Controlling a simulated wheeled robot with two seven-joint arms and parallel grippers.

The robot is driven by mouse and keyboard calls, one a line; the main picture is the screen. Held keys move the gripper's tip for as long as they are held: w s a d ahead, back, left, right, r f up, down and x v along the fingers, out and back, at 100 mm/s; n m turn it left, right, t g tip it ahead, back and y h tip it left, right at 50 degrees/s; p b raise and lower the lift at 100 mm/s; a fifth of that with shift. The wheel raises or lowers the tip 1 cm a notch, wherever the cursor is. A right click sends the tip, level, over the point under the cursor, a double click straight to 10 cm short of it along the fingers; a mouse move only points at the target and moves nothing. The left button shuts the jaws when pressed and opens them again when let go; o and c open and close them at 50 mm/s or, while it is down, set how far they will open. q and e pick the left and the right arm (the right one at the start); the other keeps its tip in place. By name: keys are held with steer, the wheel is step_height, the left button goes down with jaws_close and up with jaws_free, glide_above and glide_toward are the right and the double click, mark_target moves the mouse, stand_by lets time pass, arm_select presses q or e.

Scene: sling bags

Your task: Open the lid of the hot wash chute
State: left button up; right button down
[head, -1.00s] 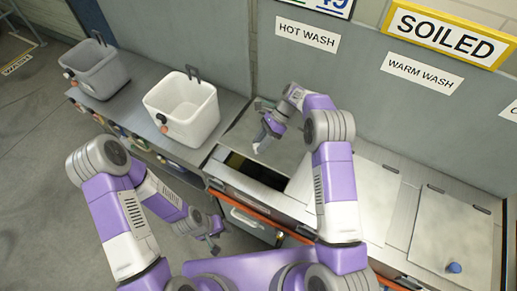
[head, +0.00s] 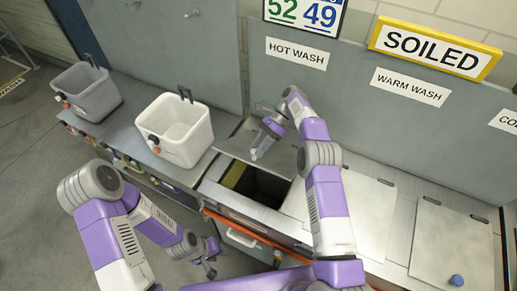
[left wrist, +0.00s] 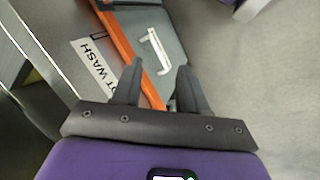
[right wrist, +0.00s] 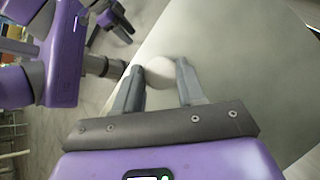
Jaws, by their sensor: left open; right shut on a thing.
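The hot wash chute lid (head: 238,140) is a grey metal panel below the HOT WASH sign (head: 297,53). It is tilted up, with the dark chute opening (head: 268,188) showing in front of it. My right gripper (head: 256,153) is at the lid's front part. In the right wrist view its fingers (right wrist: 160,88) are shut on a pale round knob (right wrist: 160,70) on the lid's face. My left gripper (head: 208,260) is open and empty, low in front of the counter. In the left wrist view its fingers (left wrist: 157,80) stand apart, near the chute front and its white handle (left wrist: 155,50).
A white bin (head: 176,130) and a grey bin (head: 86,92) stand on the counter to the left. The warm wash lid (head: 368,212) is flat and closed. Another closed lid (head: 450,240) with a blue knob (head: 456,281) lies to the right.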

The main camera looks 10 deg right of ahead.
stand_by(0.5)
arm_select(q)
steer(key=shift+w+f, duration=0.1)
steer(key=c, duration=0.5)
steer(key=shift+w+d+f+n, duration=0.15)
steer(key=shift+w+d+n, duration=0.1)
steer(key=shift+n, duration=0.25)
steer(key=shift+c, duration=1.1)
steer(key=w+d+n+t, duration=0.1)
steer(key=w+d+n+t+h, duration=0.1)
steer(key=n, duration=0.1)
steer(key=w+d+n+t+h, duration=0.1)
steer(key=w+n, duration=0.1)
steer(key=shift+f+t, duration=0.25)
steer(key=shift+t, duration=0.05)
jaws_close()
steer(key=w+d+r+n+t+h, duration=0.25)
steer(key=r+n+t, duration=0.35)
steer(key=n, duration=0.4)
steer(key=w+d+r+n+t+h, duration=0.25)
steer(key=r+n+t, duration=0.4)
steer(key=n, duration=0.35)
steer(key=r+x, duration=0.2)
steer(key=x, duration=1)
steer(key=shift+r+g, duration=0.35)
steer(key=shift+r, duration=0.05)
